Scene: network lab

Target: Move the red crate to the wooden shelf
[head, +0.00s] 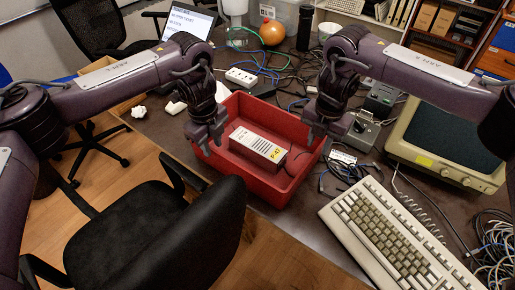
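The red crate (283,192) is an open bin on the dark table, in the middle of the head view. A white box with a yellow label (257,147) lies inside it. My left gripper (206,142) points down at the crate's left wall. My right gripper (319,134) points down at the crate's right wall. Both fingertips overlap the rim in the picture. I cannot tell whether either one grips the wall. A shelf unit with wooden-looking edges (467,41) stands at the back right, partly cut off, with boxes on it.
A beige keyboard (385,232) and a monitor (447,148) stand right of the crate. Tangled cables, a power strip (241,77) and an orange ball (272,32) lie behind it. A black chair (160,235) is close in front on the left. The table around the crate is cluttered.

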